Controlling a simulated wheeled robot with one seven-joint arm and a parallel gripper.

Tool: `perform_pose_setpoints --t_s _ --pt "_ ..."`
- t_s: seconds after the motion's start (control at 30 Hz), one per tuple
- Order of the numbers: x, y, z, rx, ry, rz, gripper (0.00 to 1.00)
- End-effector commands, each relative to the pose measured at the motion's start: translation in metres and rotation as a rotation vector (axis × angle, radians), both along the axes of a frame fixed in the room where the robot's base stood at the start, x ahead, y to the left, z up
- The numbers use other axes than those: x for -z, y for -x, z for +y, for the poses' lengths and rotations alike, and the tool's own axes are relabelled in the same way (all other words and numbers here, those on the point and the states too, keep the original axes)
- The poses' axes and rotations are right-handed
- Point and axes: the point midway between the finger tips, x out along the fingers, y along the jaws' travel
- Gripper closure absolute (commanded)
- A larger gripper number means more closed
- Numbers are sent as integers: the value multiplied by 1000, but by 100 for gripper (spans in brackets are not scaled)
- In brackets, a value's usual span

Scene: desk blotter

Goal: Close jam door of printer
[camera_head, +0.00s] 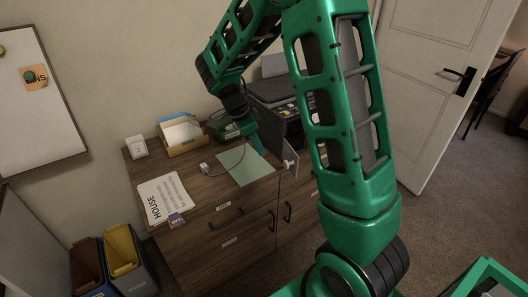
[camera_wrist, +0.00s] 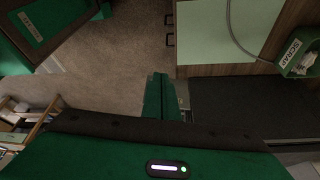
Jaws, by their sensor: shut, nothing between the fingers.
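The printer (camera_head: 268,91) stands on the wooden cabinet, mostly hidden behind my arm. Its grey jam door (camera_head: 277,143) stands swung open toward the front, with a small light tab near its lower end. My gripper (camera_head: 258,145) is just left of the door, over the cabinet top; I cannot tell whether it touches the door. In the wrist view my gripper (camera_wrist: 161,82) is shut and empty. A dark grey flat surface, apparently the door (camera_wrist: 235,108), lies to its right there.
A pale green blotter (camera_head: 243,165) with a cable over it lies on the cabinet. Papers (camera_head: 163,196), a cardboard tray (camera_head: 182,134) and a white box (camera_head: 136,147) stand to the left. The green scrap bin (camera_wrist: 300,52) shows in the wrist view. Carpet is clear in front.

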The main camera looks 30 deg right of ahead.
Motion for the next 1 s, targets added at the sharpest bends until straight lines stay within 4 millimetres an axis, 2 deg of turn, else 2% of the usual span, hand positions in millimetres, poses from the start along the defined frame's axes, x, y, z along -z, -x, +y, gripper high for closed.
perform_pose_setpoints --t_s 0.47,0.7,1.0 --pt "81 9 -34 3 0 5 100" --pt "79 15 -64 4 0 2 100" --pt "78 16 -72 1 -1 3 100"
